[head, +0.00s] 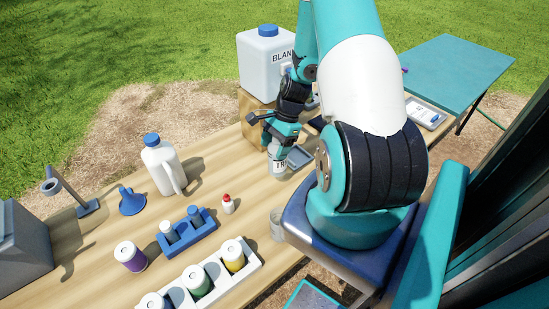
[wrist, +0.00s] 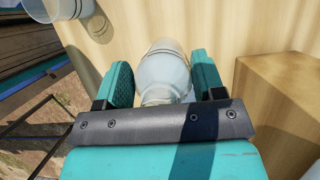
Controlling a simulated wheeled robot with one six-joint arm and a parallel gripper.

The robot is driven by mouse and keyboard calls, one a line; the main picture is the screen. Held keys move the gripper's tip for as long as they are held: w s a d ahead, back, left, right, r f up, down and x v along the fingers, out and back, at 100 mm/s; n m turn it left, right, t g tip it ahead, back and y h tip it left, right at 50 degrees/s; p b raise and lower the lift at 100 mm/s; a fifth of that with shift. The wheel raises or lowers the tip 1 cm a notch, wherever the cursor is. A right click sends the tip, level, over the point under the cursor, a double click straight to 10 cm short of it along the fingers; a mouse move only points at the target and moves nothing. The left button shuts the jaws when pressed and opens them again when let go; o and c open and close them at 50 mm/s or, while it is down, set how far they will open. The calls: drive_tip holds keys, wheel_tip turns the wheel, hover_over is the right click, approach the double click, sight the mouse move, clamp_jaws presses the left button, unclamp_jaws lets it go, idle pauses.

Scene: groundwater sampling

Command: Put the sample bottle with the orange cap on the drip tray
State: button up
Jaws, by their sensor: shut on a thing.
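My gripper (head: 279,147) is shut on a pale bottle (head: 277,163) with a partly visible label reading "TR". The bottle looks upright, at or just above the wooden table; I cannot tell whether it touches. In the wrist view, my gripper (wrist: 163,82) has its two teal fingers on either side of the pale, translucent bottle (wrist: 165,70). Its cap is not clearly visible, so I cannot tell its colour. A grey tray (head: 299,157), possibly the drip tray, lies just right of the bottle, partly hidden by my arm.
A "BLANK" carboy (head: 265,55) stands on a wooden block (head: 250,108) behind my gripper. A white jug (head: 160,165), blue funnel (head: 132,202), blue rack (head: 189,234), small red-capped bottle (head: 228,205), clear cup (head: 277,226) and white rack (head: 215,285) stand left and front.

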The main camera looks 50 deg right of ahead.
drive_tip(key=shift+f+p, duration=0.35)
drive_tip(key=shift+f, duration=2.7)
drive_tip(key=shift+f, duration=0.1)
drive_tip(key=o, duration=1.3)
drive_tip(key=shift+c, duration=0.2)
